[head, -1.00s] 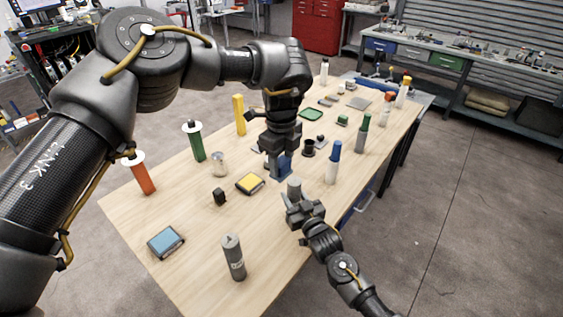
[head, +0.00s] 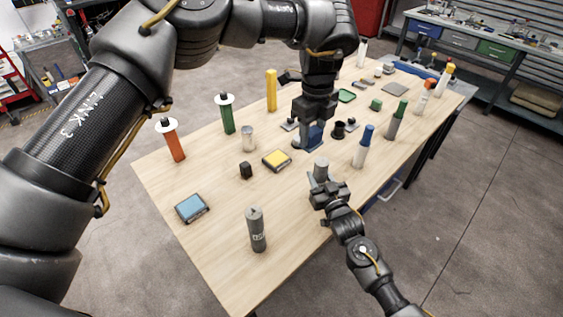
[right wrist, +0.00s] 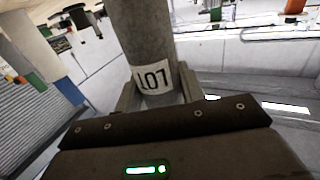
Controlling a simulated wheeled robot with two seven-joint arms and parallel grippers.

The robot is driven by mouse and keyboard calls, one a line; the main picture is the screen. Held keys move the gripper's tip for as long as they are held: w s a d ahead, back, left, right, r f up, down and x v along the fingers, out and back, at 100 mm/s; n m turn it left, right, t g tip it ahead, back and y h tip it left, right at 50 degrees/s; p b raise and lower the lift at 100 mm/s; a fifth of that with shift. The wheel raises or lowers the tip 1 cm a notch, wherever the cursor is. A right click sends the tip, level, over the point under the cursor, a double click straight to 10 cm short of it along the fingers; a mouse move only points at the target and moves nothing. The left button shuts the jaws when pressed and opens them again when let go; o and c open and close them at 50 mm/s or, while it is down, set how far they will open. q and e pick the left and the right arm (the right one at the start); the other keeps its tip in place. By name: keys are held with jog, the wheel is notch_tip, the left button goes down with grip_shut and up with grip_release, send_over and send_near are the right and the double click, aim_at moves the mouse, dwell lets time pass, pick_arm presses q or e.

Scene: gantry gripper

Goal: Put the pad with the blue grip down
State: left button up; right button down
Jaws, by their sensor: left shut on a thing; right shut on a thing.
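My left gripper (head: 308,122) points down over the middle of the table. It is shut on the blue grip (head: 313,137) of the pad, and the arm and jaws hide much of it. The pad is at or just above the tabletop; I cannot tell whether it touches. My right gripper (head: 324,186), nearer in the head view, is shut on a grey cylinder (head: 320,168). In the right wrist view the grey cylinder (right wrist: 148,45) stands between the jaws, with a white printed label facing the camera.
On the wooden table (head: 235,265), a yellow-topped pad (head: 276,160) and a small black block (head: 246,170) lie left of the blue grip. A black cup (head: 338,130) and a blue-topped bottle (head: 363,147) stand right. A grey canister (head: 257,230) stands in front.

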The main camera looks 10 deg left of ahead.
pick_arm(q)
jog(key=a+f, duration=0.6)
jog(key=a, duration=0.3)
jog(key=w+a+f, duration=0.1)
jog(key=a+f, duration=0.4)
jog(key=a, duration=0.5)
jog(key=a+f, duration=0.6)
jog(key=a, duration=0.4)
jog(key=shift+w+f, duration=0.3)
jog(key=shift+f, duration=0.05)
jog(key=shift+f, duration=5)
